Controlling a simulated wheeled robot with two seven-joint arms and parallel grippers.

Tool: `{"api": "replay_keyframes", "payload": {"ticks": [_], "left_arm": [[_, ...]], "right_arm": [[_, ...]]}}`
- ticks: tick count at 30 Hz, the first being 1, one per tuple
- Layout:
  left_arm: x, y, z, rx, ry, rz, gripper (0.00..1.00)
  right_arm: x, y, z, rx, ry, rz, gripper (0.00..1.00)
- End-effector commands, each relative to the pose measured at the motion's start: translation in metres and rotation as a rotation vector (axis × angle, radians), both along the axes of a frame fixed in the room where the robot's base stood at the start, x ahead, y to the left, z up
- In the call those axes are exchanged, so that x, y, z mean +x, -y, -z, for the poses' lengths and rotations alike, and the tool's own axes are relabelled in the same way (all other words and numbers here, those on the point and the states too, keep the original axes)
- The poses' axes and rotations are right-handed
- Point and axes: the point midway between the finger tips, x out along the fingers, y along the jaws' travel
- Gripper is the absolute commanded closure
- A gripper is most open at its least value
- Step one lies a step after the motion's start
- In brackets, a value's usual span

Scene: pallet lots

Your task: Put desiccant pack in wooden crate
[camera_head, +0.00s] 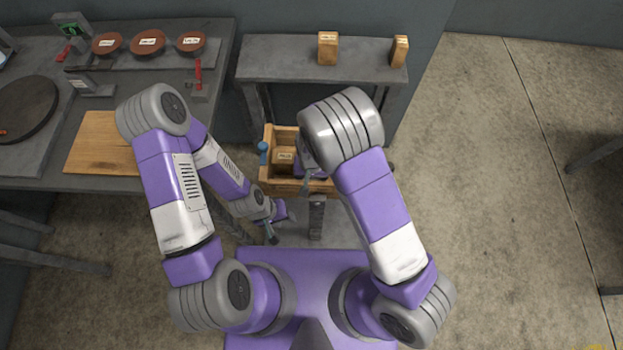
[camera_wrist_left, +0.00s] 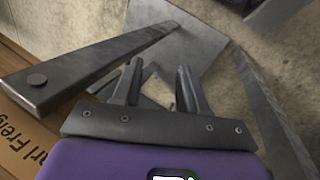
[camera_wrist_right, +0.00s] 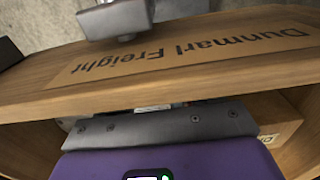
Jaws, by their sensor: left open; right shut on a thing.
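The wooden crate (camera_head: 300,187) stands low in front of me, below the grey bench; its wall with the words "Dunmarl Freight" fills much of the right wrist view (camera_wrist_right: 200,75). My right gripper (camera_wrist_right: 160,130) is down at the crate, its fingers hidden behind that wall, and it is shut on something. A thin sliver of a pale, printed thing (camera_wrist_right: 152,107) shows at its jaws; it looks like the desiccant pack, mostly hidden. My left gripper (camera_wrist_left: 160,85) is open and empty, left of and nearer me than the crate.
A labelled brown box (camera_head: 284,157) is in the crate. A blue-topped thing (camera_head: 263,148) is at its left side. Two small boxes (camera_head: 328,48) (camera_head: 400,50) stand on the grey bench (camera_head: 270,62). The left table holds a wooden board (camera_head: 100,145) and several brown discs (camera_head: 148,42). Open floor lies right.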

Motion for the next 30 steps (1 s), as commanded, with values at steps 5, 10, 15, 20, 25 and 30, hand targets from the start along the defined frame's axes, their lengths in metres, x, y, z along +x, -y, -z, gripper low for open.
{"api": "replay_keyframes", "payload": {"ticks": [5,10,15,20,25,30], "left_arm": [[0.0,0.0,0.001,0.0,0.0,0.0,0.57],[0.0,0.0,0.003,0.0,0.0,0.0,0.57],[0.0,0.0,0.003,0.0,0.0,0.0,0.57],[0.0,0.0,0.003,0.0,0.0,0.0,0.57],[0.0,0.0,0.003,0.0,0.0,0.0,0.57],[0.0,0.0,-0.004,0.0,0.0,0.0,0.57]], "right_arm": [[0.0,-0.001,0.004,0.001,0.002,-0.001,0.71],[0.0,0.0,0.006,0.001,0.001,-0.001,0.71],[0.0,0.0,0.007,0.001,0.001,-0.001,0.21],[0.0,0.0,0.007,0.001,0.001,-0.001,0.12],[0.0,0.0,0.006,0.001,0.001,-0.001,0.12],[0.001,-0.001,-0.01,0.003,0.003,-0.001,0.12]]}}
